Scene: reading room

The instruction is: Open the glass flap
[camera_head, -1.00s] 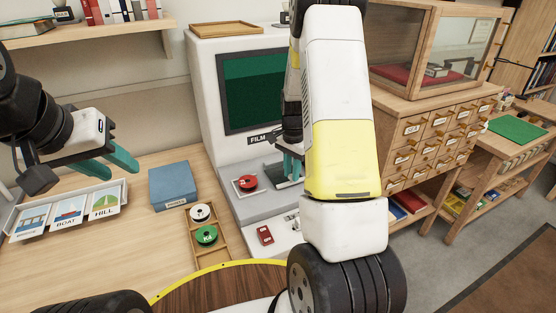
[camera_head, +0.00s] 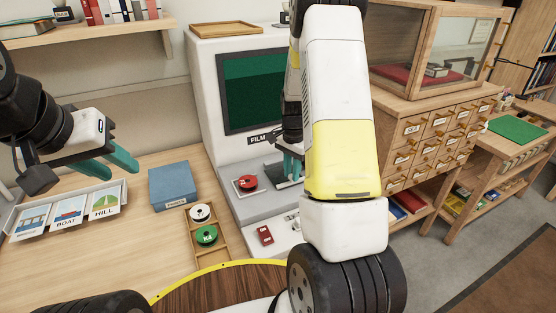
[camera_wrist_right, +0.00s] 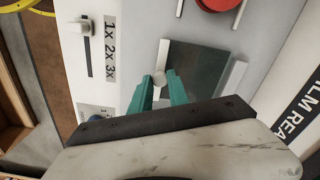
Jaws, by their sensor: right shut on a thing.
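The glass flap (camera_wrist_right: 200,72) is a dark, see-through square plate on the film reader's pale deck (camera_wrist_right: 140,45). In the head view, my right gripper (camera_head: 292,168) is low over the deck, and my own arm hides part of the flap and deck. The flap looks flat; I cannot tell whether it is slightly raised. My left gripper (camera_head: 118,170) is open and empty above the table at left.
A blue box (camera_head: 170,185), a wooden tray (camera_head: 222,243) with white and green reels, and a picture-card rack (camera_head: 65,215) are on the table. The reader's screen (camera_head: 252,92) rises behind.

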